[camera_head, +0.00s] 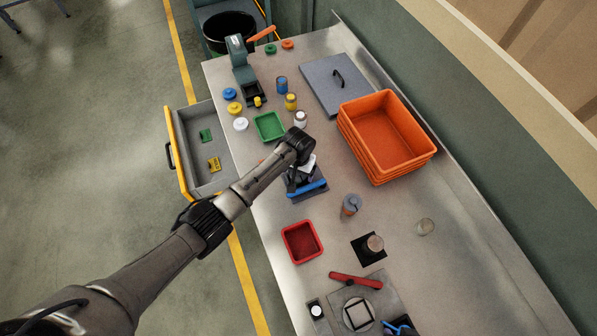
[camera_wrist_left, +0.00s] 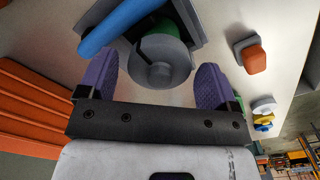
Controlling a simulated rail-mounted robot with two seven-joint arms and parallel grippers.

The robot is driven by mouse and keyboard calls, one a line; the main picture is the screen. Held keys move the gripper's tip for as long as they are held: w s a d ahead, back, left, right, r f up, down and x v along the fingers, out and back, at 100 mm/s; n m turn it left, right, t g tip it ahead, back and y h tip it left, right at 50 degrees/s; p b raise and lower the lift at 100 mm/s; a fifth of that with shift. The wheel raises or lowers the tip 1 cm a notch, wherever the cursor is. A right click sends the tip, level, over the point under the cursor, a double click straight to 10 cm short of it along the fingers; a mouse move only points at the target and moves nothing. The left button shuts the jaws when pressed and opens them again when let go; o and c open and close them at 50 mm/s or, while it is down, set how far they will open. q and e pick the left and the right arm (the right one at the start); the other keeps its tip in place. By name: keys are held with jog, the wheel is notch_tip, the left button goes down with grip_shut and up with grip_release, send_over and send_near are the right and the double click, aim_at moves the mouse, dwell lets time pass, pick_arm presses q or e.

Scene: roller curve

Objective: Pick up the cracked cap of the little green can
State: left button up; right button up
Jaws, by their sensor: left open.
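The cap (camera_wrist_left: 158,68) is a round grey disc with a dark slit in its top, seen in the left wrist view. A bit of green can (camera_wrist_left: 181,28) shows behind it. The can stands at a grey fixture with a blue bar (camera_wrist_left: 120,25); this blue-barred fixture (camera_head: 307,190) also shows in the head view, partly under my arm. My left gripper (camera_wrist_left: 157,62) is open, its two purple fingers on either side of the cap with gaps showing. Whether they touch it lower down is unclear. In the head view my left wrist hides the can and cap. My right gripper is not in view.
An orange crate (camera_head: 428,152) stands right of the fixture. A green tray (camera_head: 269,126) lies behind it and a red tray (camera_head: 302,242) in front. A grey cup (camera_head: 351,205) stands to the right. An open drawer (camera_head: 184,150) juts out left.

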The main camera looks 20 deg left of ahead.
pick_arm(q)
jog(key=c, duration=0.9)
jog(key=shift+r, duration=0.1)
notch_tip(320, 180, up, 4)
jog(key=s+d+r+p, duration=0.1)
jog(key=d+r, duration=0.2)
jog(key=s+d+r+p, duration=0.1)
jog(key=d+r+p, duration=0.1)
jog(key=d+r, duration=0.2)
jog(key=s+d+r+p, duration=0.1)
jog(key=d+r+p, duration=0.1)
jog(key=d+r, duration=0.2)
jog(key=shift+d, duration=0.15)
dwell(0.6)
jog(key=shift+f, duration=0.15)
